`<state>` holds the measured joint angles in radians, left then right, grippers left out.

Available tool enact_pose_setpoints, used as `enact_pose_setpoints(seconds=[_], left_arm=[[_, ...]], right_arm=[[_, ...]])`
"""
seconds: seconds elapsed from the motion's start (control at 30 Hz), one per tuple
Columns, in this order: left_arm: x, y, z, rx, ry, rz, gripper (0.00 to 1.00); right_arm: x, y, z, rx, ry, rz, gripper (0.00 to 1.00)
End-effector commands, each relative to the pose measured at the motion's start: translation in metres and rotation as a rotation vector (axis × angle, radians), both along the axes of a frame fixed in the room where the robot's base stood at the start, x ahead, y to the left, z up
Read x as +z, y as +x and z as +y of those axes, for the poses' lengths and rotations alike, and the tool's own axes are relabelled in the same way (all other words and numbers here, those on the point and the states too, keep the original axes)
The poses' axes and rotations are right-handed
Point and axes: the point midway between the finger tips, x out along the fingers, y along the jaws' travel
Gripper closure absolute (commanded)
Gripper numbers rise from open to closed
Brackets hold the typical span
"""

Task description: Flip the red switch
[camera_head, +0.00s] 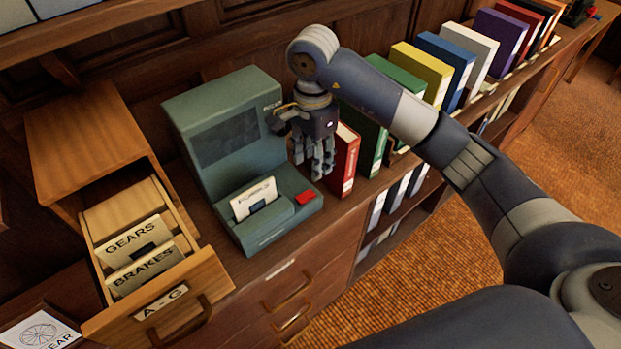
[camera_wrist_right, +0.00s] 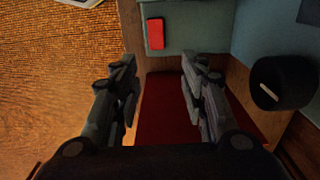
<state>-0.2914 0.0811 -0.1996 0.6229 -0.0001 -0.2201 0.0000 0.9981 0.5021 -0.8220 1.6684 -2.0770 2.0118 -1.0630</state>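The red switch (camera_head: 305,197) is a small red block on the front right ledge of a grey-green machine (camera_head: 188,105). The red switch also shows near the top of the right wrist view (camera_wrist_right: 155,34), beyond my fingertips. My right gripper (camera_head: 313,172) hangs fingers down at the machine's right side, behind the switch in the head view. In the right wrist view its two fingers (camera_wrist_right: 158,68) stand apart with nothing held between them. No contact with the switch shows. My left gripper is not in view.
A red binder (camera_head: 345,160) stands close right of my right gripper, with several coloured binders behind. A black knob (camera_wrist_right: 282,82) is on the machine's side. A card (camera_head: 253,198) sits in the machine's front slot. An open file drawer (camera_head: 160,290) is at left.

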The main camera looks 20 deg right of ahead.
Motion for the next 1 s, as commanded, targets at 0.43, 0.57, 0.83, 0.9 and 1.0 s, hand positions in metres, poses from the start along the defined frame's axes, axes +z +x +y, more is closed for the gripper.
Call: enact_pose_setpoints(seconds=[0.43, 0.57, 0.83, 0.9, 1.0], left_arm=[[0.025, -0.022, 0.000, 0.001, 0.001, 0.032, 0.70], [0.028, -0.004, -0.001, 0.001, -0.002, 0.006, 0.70], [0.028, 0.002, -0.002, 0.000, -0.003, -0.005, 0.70], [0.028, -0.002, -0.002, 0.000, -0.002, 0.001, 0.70], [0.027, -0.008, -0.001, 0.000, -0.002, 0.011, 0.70]], right_arm=[[-0.075, -0.001, 0.000, -0.003, 0.004, 0.006, 0.60], [-0.086, -0.001, 0.000, -0.003, 0.004, 0.004, 0.60], [-0.090, -0.001, 0.000, -0.002, 0.004, 0.001, 0.60], [-0.090, -0.001, 0.000, -0.002, 0.004, 0.001, 0.62], [-0.090, -0.001, 0.000, -0.002, 0.004, 0.001, 0.85]])
